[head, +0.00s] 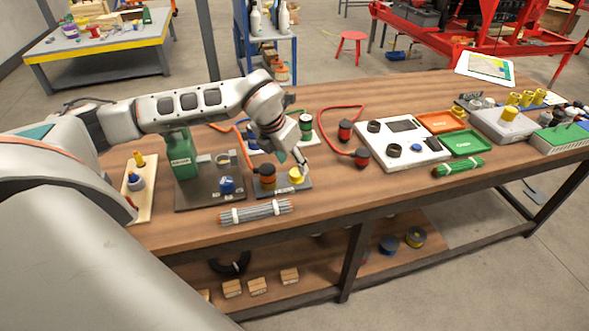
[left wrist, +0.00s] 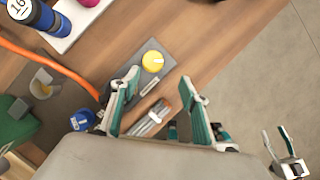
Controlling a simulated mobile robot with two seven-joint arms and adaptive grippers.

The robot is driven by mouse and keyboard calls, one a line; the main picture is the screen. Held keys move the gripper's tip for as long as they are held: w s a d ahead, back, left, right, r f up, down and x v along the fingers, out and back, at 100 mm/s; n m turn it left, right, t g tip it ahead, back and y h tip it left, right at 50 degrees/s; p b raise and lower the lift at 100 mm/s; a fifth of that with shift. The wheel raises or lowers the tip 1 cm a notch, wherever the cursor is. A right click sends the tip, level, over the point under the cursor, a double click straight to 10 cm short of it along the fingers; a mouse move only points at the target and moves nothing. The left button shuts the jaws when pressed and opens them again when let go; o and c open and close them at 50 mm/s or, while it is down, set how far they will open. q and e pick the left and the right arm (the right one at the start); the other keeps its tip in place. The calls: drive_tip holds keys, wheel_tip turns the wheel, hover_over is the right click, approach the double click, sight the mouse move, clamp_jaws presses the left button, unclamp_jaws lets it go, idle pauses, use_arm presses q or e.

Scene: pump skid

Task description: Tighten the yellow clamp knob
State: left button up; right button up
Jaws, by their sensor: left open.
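The yellow clamp knob (head: 296,175) sits on a small dark grey plate (head: 284,189) near the front of the bench. In the left wrist view the knob (left wrist: 152,61) is round, at the end of its plate (left wrist: 164,74), with a pale strip beside it. My left gripper (head: 299,161) is above the plate, close to the knob. Its two fingers stand well apart in the left wrist view (left wrist: 159,84), with nothing held. The knob appears ahead of the fingertips, not clasped.
A black and orange cylinder (head: 267,173) stands beside the knob. A bundle of grey rods (head: 256,211) lies in front. A green press (head: 182,158) stands left. Red hoses (head: 328,128) lie behind.

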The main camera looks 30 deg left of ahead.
sight(296, 173)
use_arm(q)
drive_tip(key=x, duration=0.2)
drive_tip(key=a+x, duration=0.1)
drive_tip(key=x, duration=0.4)
drive_tip(key=shift+w+a+f, duration=0.1)
drive_tip(key=shift+w+a, duration=0.05)
drive_tip(key=shift+w, duration=0.25)
drive_tip(key=shift+c, duration=0.5)
drive_tip(key=c, duration=1)
